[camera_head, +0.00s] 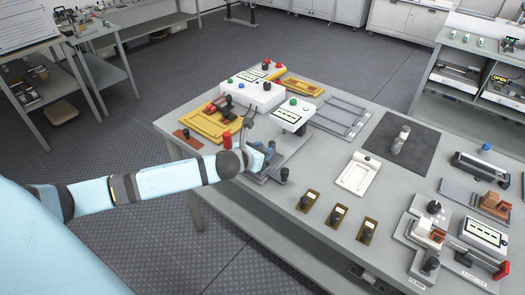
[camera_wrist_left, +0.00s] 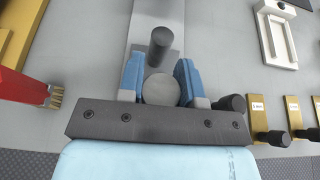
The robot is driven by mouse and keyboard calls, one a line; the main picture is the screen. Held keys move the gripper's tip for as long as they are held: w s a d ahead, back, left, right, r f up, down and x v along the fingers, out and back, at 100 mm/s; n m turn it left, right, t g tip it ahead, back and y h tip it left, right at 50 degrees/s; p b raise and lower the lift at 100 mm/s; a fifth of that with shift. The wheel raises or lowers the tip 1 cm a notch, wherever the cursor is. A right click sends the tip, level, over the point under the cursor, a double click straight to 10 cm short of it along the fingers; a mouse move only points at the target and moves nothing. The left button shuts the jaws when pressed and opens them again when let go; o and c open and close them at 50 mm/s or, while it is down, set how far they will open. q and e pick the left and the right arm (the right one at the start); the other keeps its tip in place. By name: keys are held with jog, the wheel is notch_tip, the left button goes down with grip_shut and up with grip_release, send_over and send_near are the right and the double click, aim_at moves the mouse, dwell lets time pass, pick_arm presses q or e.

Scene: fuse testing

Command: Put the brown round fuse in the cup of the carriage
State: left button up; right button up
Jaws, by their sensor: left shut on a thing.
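My left gripper (camera_head: 264,168) is at the table's near edge, over a grey rail-like base (camera_head: 292,150). In the left wrist view its blue fingers (camera_wrist_left: 160,88) are shut on a grey round-topped thing (camera_wrist_left: 160,91). A dark upright cylinder (camera_wrist_left: 160,42) stands just beyond it on the light grey strip, and a dark knob (camera_wrist_left: 232,103) is beside the right finger. I cannot make out a brown round fuse or the carriage's cup with certainty; the fingers and wrist hide part of this spot. My right gripper is not in view.
Several brown plates with dark knobs (camera_head: 337,216) lie right of the gripper. A red-handled brush (camera_wrist_left: 22,88) is to its left. A white device (camera_head: 294,116) and yellow trays (camera_head: 208,124) stand behind. A white tray (camera_head: 358,175) and black mat (camera_head: 385,135) lie farther right.

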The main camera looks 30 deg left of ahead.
pick_arm(q)
jog(key=shift+f+b, duration=0.35)
jog(key=shift+f, duration=0.4)
jog(key=o, duration=1.1)
jog(key=v, duration=1.3)
jog(key=shift+s+r, duration=0.2)
jog(key=shift+s, duration=0.2)
